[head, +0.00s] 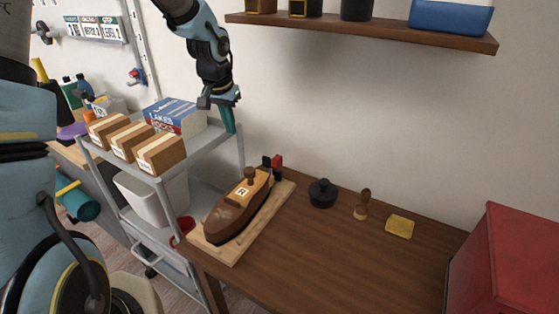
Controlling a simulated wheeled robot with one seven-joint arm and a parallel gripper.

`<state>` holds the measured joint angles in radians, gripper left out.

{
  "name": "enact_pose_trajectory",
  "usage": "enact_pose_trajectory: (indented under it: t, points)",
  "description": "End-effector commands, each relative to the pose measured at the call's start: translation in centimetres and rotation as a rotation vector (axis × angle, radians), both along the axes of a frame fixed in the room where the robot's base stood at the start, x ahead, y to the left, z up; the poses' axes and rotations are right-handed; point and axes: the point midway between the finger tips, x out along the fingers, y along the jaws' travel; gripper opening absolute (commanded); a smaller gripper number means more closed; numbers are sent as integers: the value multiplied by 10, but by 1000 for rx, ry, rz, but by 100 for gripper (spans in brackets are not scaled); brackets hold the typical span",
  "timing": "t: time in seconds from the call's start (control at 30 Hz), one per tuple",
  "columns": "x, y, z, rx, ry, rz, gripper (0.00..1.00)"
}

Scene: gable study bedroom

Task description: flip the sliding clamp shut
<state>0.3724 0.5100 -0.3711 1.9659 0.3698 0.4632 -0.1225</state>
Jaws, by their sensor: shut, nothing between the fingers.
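A small red and black upright piece (276,164), which looks like the sliding clamp, stands at the far end of a light wooden board (226,249). It is too small to tell how its lever lies, and the brown block in front hides part of its base. A long brown boat-shaped block (229,214) with a knob and a label lies on the board. My gripper (229,121) is shut and empty. It hangs pointing down above the cart's back corner, left of the clamp and higher in the picture, clear of it.
A grey cart (160,176) with several cartons stands left of the brown table (330,260). A black lidded pot (322,193), a brush (363,204) and a yellow sponge (399,227) lie rightward. A shelf (370,32) overhangs; a red box (510,265) stands right.

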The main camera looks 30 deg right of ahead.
Motion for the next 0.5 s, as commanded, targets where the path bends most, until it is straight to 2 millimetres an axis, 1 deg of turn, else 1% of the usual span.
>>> enact_pose_trajectory:
  t: [0.03,0.1,0.2,0.3,0.33,0.4,0.5]
  points:
    - [-2,-32,-19,-18,-2,-54,0]
    - [-6,-66,-27,-40,-9,-110,0]
    - [-11,-100,-36,-65,-15,-163,0]
    - [-14,-119,-40,-80,-19,-191,0]
    - [-15,-123,-40,-83,-20,-195,0]
    - [-16,-127,-40,-87,-20,-202,0]
    - [-16,-128,-40,-87,-20,-205,0]
